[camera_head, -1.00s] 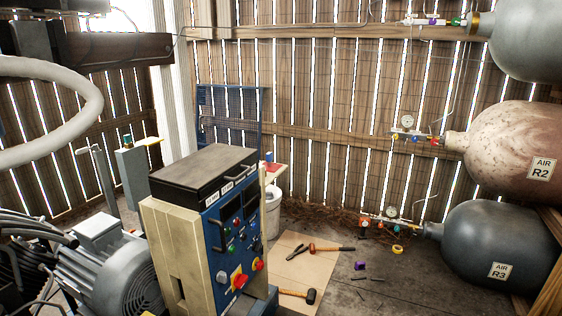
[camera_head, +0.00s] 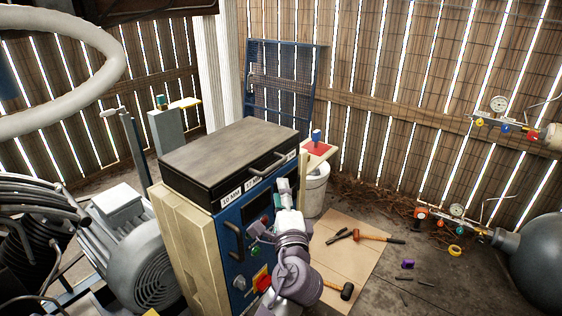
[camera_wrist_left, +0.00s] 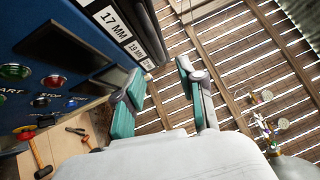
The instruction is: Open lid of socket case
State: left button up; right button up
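The socket case (camera_head: 225,155) is a black box with a shut lid, resting on top of the blue and cream control cabinet (camera_head: 190,245). A grey handle (camera_head: 268,168) sits on its front, above white size labels. My left gripper (camera_head: 286,188) is in front of the cabinet's panel, just below the case's front right part, apparently apart from the handle. In the left wrist view its two green-padded fingers (camera_wrist_left: 163,76) are spread with nothing between them. The case's label strip (camera_wrist_left: 125,32) shows there at the upper left. My right gripper is not in view.
A grey motor (camera_head: 145,255) stands left of the cabinet. Tools, including a hammer (camera_head: 340,290), lie on cardboard at the right. A white bucket (camera_head: 316,190) stands behind the cabinet. Gas tanks with gauges (camera_head: 456,210) are at the far right. The space above the case looks clear.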

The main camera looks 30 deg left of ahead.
aim_at(277, 163)
pick_arm(q)
jog(key=p+x, duration=0.1)
jog(key=x, duration=0.8)
jog(key=shift+w+a+p, duration=0.2)
jog(key=shift+w+p, duration=0.1)
jog(key=shift+w, duration=0.1)
jog(key=shift+w+a, duration=0.25)
jog(key=shift+w, duration=0.05)
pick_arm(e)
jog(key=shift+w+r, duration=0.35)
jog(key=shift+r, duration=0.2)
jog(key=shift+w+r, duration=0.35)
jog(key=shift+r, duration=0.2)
pick_arm(q)
grip_shut()
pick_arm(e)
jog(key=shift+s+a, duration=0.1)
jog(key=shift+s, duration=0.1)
